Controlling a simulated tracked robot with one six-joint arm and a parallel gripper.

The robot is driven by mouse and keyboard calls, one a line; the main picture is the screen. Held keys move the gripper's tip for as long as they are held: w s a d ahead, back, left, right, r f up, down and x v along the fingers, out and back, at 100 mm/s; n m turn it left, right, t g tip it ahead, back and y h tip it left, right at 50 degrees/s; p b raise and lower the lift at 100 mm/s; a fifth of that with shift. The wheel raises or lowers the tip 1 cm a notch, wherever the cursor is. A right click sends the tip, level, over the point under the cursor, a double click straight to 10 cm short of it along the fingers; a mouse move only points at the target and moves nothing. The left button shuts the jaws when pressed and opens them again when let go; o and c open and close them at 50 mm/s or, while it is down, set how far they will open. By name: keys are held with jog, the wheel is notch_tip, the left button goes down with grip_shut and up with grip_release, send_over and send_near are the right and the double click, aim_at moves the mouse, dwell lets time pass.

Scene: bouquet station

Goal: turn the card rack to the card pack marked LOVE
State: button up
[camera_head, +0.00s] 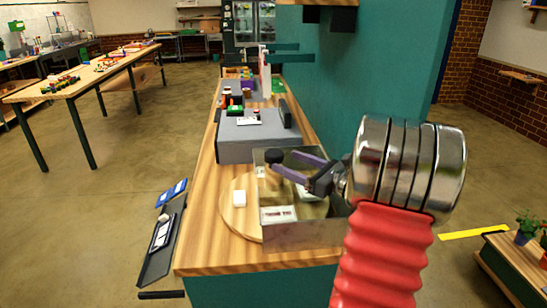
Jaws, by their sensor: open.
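The card rack is a round wooden turntable (230,214) with a glassy, clear-walled box (298,236) on it, at the near end of the long counter. A white pack (239,198) lies on the turntable's left side. A pale card pack (279,214) at the box front carries small dark print, perhaps THANK YOU. I cannot read LOVE on any pack. A dark round knob (274,156) stands at the box's back left. My gripper (285,162) has purple fingers, open, over the box beside the knob. Whether they touch it is unclear. My wrist and arm hide the right side.
A grey block (250,138) with a small card and dark upright piece stands behind the rack. A dark tray (162,246) and a blue item (172,192) hang off the counter's left edge. A teal wall (380,70) rises at right.

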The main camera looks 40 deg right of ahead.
aim_at(274, 156)
jog(key=shift+w+a, duration=0.2)
jog(key=shift+w, duration=0.95)
jog(key=shift+w+a, duration=0.25)
jog(key=shift+w, duration=0.9)
jog(key=shift+w+a, duration=0.2)
jog(key=shift+w, duration=0.95)
jog(key=shift+c, duration=0.2)
